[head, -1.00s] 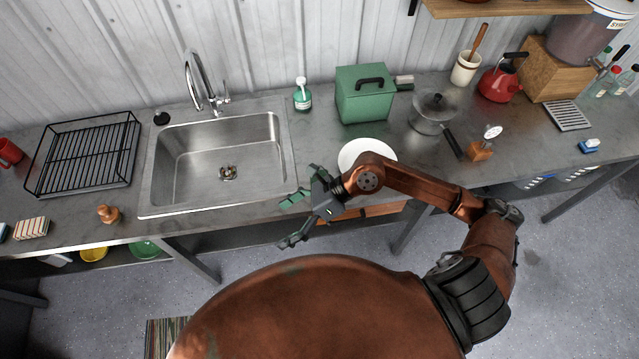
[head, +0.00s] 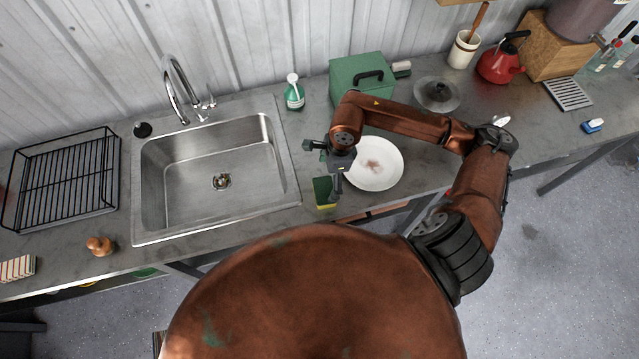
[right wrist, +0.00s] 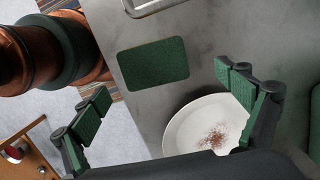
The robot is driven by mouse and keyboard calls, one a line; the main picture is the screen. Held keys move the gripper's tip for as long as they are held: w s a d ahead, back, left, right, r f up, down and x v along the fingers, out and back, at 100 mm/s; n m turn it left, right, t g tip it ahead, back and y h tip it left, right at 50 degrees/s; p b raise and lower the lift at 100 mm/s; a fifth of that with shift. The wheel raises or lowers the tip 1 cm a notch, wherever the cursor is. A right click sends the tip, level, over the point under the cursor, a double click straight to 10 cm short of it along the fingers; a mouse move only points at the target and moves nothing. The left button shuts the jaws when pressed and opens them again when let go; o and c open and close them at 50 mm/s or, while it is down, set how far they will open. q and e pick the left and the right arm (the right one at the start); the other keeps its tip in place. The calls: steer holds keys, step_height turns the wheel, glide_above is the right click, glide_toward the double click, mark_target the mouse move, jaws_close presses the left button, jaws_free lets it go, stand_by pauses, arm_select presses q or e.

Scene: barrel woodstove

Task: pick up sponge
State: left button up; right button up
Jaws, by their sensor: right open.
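The sponge (head: 324,193), green on top with a yellow side, lies on the grey counter between the sink and a white plate. In the right wrist view its green face (right wrist: 153,63) shows whole, flat on the counter near its edge. My right gripper (head: 325,168) is above the counter beside the sponge, pointing down. In the right wrist view its two fingers (right wrist: 166,95) are spread wide and empty, with the sponge lying beyond the gap between them. My left gripper is not in view.
The white plate (head: 384,177) with a brown stain lies right of the sponge. The sink (head: 159,180) is to the left. Bare counter surrounds the sponge.

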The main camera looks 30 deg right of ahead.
mark_target(325, 190)
steer(key=f, duration=0.1)
steer(key=f+p, duration=0.1)
steer(key=a+f, duration=0.1)
steer(key=shift+s+f, duration=0.3)
steer(key=shift+s, duration=0.05)
steer(key=shift+w+a+f+p, duration=0.1)
steer(key=shift+f+p, duration=0.1)
steer(key=shift+f, duration=0.4)
steer(key=shift+w+a+f+p, duration=0.1)
steer(key=shift+f+p, duration=0.05)
steer(key=shift+f, duration=0.45)
steer(key=shift+s+f, duration=0.1)
steer(key=shift+f, duration=0.25)
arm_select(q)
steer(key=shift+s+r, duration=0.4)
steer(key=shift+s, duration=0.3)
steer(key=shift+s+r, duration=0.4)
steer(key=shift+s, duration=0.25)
arm_select(e)
steer(key=c, duration=0.8)
